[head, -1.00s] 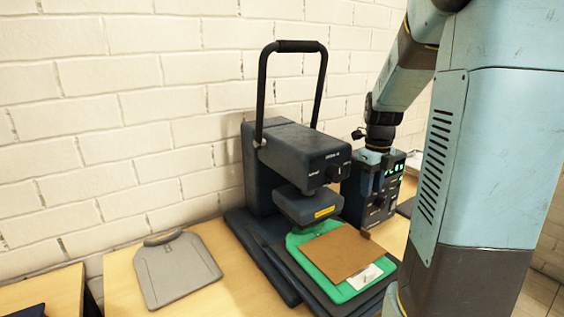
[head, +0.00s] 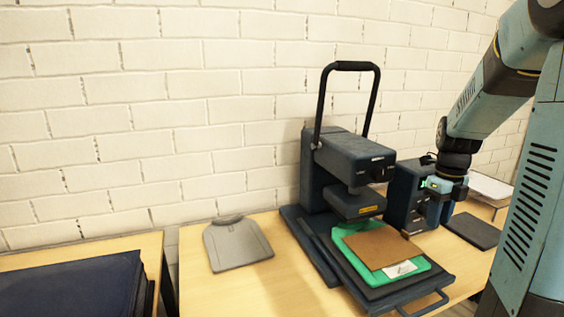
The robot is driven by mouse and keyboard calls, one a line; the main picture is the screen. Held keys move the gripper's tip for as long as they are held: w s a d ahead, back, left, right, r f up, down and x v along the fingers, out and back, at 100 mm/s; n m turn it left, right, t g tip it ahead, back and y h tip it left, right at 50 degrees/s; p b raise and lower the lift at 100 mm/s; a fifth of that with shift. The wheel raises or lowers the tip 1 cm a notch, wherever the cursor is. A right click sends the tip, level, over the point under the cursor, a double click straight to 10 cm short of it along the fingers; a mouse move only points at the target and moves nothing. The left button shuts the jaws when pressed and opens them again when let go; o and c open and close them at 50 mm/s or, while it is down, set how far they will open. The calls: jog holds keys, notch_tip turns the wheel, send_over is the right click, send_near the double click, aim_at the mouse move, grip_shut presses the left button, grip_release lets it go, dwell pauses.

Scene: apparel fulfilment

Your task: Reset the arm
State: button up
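My arm comes in from the right in the head view. My gripper (head: 437,206) points down in front of the dark control box (head: 402,203), to the right of the heat press (head: 348,160). The fingers are small and partly merge with the dark box behind them, so I cannot tell whether they are open or shut. I see nothing clearly held in them. The press stands open with its black handle (head: 350,66) raised. A green garment (head: 425,273) lies on its lower plate, with a brown sheet (head: 382,246) and a small white label (head: 400,269) on top.
A grey garment-shaped board (head: 237,245) lies on the wooden table (head: 235,289) left of the press. A dark stack (head: 70,287) rests on another table at lower left. A dark flat pad (head: 472,230) lies right of my gripper. A white brick wall stands behind.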

jog(key=s+a+r+n+t, duration=0.2)
jog(key=s+a+n, duration=0.3)
jog(key=n, duration=0.5)
jog(key=s+a+r+n+t, duration=0.1)
jog(key=s+a+r+n, duration=0.4)
jog(key=n, duration=0.6)
jog(key=s+a+r+n+t, duration=0.2)
jog(key=s+a+n, duration=0.3)
jog(key=n, duration=0.6)
jog(key=s+r, duration=0.1)
jog(key=s, duration=0.1)
jog(key=shift+s+a+r+t, duration=0.3)
jog(key=shift+s+a+r, duration=0.05)
jog(key=shift+s+a, duration=0.05)
jog(key=shift+c, duration=0.2)
